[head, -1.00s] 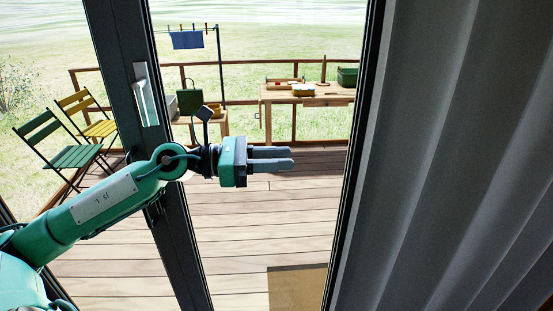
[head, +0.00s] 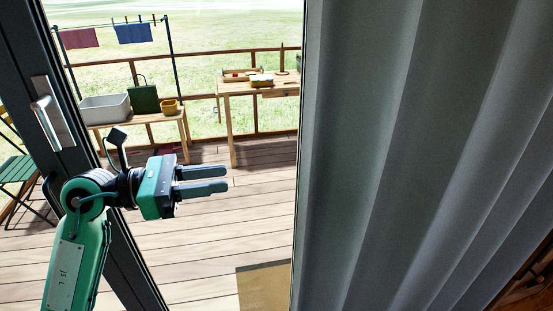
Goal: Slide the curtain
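The grey pleated curtain (head: 390,150) hangs down the right half of the head view, its left edge running beside the door opening. My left gripper (head: 227,179) is in front of the opening, to the left of the curtain and apart from it. Its two grey fingers point right towards the curtain edge, with a narrow gap between them and nothing held. My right gripper is out of view. The curtain's top end lies outside the picture.
A dark door frame with a metal handle (head: 46,112) stands at the left, behind my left arm. Beyond the opening are a wooden deck (head: 190,240), a mat (head: 264,287), a bench with a grey tub (head: 104,108), and a table (head: 240,89). A wooden edge shows at bottom right.

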